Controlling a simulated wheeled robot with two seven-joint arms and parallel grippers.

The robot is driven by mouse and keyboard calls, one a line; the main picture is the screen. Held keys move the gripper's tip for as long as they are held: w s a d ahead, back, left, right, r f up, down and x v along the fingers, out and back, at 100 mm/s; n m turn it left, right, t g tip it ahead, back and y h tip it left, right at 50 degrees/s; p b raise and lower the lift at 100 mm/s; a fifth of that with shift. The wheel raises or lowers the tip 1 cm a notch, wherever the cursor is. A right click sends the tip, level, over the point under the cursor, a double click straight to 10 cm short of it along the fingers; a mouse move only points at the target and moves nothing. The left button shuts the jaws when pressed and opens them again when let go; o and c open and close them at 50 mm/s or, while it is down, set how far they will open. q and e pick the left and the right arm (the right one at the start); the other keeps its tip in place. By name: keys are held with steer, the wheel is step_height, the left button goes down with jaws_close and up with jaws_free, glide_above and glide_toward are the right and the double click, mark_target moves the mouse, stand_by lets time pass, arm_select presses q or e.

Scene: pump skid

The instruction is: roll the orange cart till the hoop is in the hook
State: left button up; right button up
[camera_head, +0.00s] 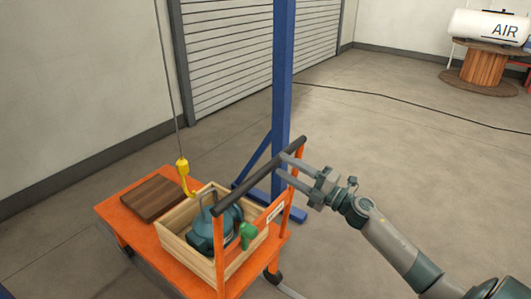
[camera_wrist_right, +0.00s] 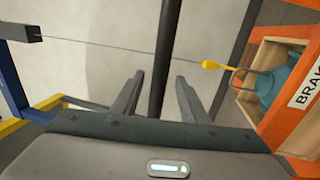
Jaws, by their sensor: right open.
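The orange cart (camera_head: 128,219) has a black push handle (camera_head: 262,170) on orange posts. A wooden crate (camera_head: 176,246) on it holds a blue-green pump (camera_head: 203,232) with a grey hoop (camera_head: 206,203) on top. A yellow hook (camera_head: 183,168) hangs on a cable, left of the hoop and apart from it in the head view. In the right wrist view the hook (camera_wrist_right: 210,65) appears close to the hoop (camera_wrist_right: 237,80). My right gripper (camera_head: 281,163) is open at the handle. In its wrist view the handle (camera_wrist_right: 162,60) shows between the fingers; I cannot tell whether they touch it.
A brown block (camera_head: 152,198) lies on the cart beside the crate. A blue post (camera_head: 283,80) with a brace and foot stands just behind the handle. A cable spool (camera_head: 484,68) under a white air tank (camera_head: 490,28) is far right. Floor at right is mostly clear.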

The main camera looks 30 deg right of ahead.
arm_select(q)
steer(key=shift+w+d+r+t+h+p, duration=0.3)
steer(key=shift+w+d+r+t+p, duration=0.35)
steer(key=shift+d+r+t+p, duration=0.2)
arm_select(e)
steer(key=x, duration=0.8)
steer(key=shift+w, duration=0.1)
jaws_close()
